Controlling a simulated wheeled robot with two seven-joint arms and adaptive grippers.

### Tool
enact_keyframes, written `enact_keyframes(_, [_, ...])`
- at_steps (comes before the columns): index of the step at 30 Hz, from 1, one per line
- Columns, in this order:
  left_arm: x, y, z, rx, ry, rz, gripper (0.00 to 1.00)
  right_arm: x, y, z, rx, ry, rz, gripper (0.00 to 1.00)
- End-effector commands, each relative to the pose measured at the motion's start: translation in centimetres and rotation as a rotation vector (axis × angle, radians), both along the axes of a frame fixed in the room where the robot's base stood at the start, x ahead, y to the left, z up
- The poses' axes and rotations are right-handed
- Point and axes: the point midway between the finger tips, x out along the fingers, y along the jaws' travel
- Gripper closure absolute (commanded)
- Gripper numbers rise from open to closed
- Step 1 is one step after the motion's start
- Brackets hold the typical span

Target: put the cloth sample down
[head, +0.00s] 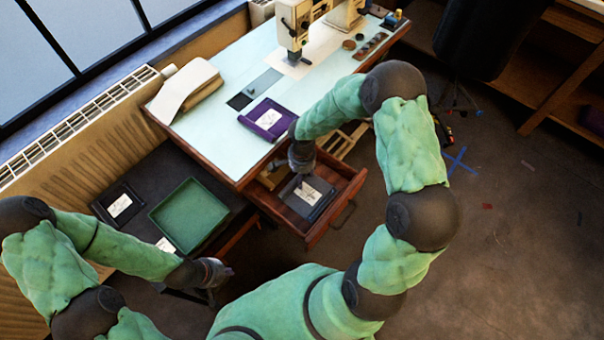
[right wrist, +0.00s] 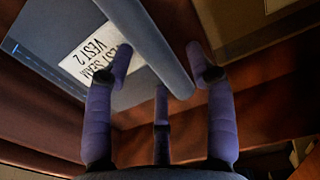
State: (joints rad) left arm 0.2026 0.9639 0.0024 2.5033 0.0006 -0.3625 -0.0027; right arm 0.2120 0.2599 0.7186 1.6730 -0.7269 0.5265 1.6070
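A dark blue-grey cloth sample with a white label (head: 308,194) lies in the open wooden drawer (head: 322,229). In the right wrist view the cloth sample (right wrist: 50,32) shows a label with vest lettering and a thick rolled edge. My right gripper (right wrist: 160,85) is over the sample, its fingers spread apart on both sides of the rolled edge, with gaps beside it. In the head view my right gripper is mostly hidden by its own wrist. My left gripper (head: 216,275) is low at the left, away from the sample; its fingers are too small and dark to read.
A sewing machine (head: 297,32) stands behind. A green tray (head: 188,216) and a dark labelled sample (head: 119,205) lie on the lower bench. The drawer walls closely surround my right gripper.

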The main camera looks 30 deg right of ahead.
Motion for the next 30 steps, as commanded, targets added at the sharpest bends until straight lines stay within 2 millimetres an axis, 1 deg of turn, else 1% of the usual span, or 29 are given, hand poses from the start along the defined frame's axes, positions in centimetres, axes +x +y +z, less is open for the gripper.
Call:
enact_keyframes(7, [0.0, 0.0, 0.1, 0.000, 0.000, 0.000, 1.00, 0.0, 0.0, 0.0, 0.000, 0.000, 0.000, 0.43])
enact_keyframes(11, [0.0, 0.0, 0.5, 0.000, 0.000, 0.000, 1.00, 0.0, 0.0, 0.4, 0.000, 0.001, 0.000, 0.43])
enact_keyframes(14, [0.0, 0.0, 1.2, 0.000, 0.000, 0.000, 1.00, 0.0, 0.0, 1.9, -0.001, -0.001, 0.000, 0.43])
enact_keyframes(24, [0.0, 0.0, 4.0, 0.000, 0.000, 0.000, 1.00, 0.0, 0.0, 8.9, -0.001, -0.003, 0.001, 0.43])
enact_keyframes(27, [0.0, 0.0, 4.6, 0.000, 0.000, 0.000, 1.00, 0.0, 0.0, 10.3, 0.001, -0.002, -0.001, 0.43])
enact_keyframes(30, [0.0, 0.0, 4.9, 0.000, 0.000, 0.000, 1.00, -0.1, 0.0, 11.4, 0.000, 0.000, 0.000, 0.43])
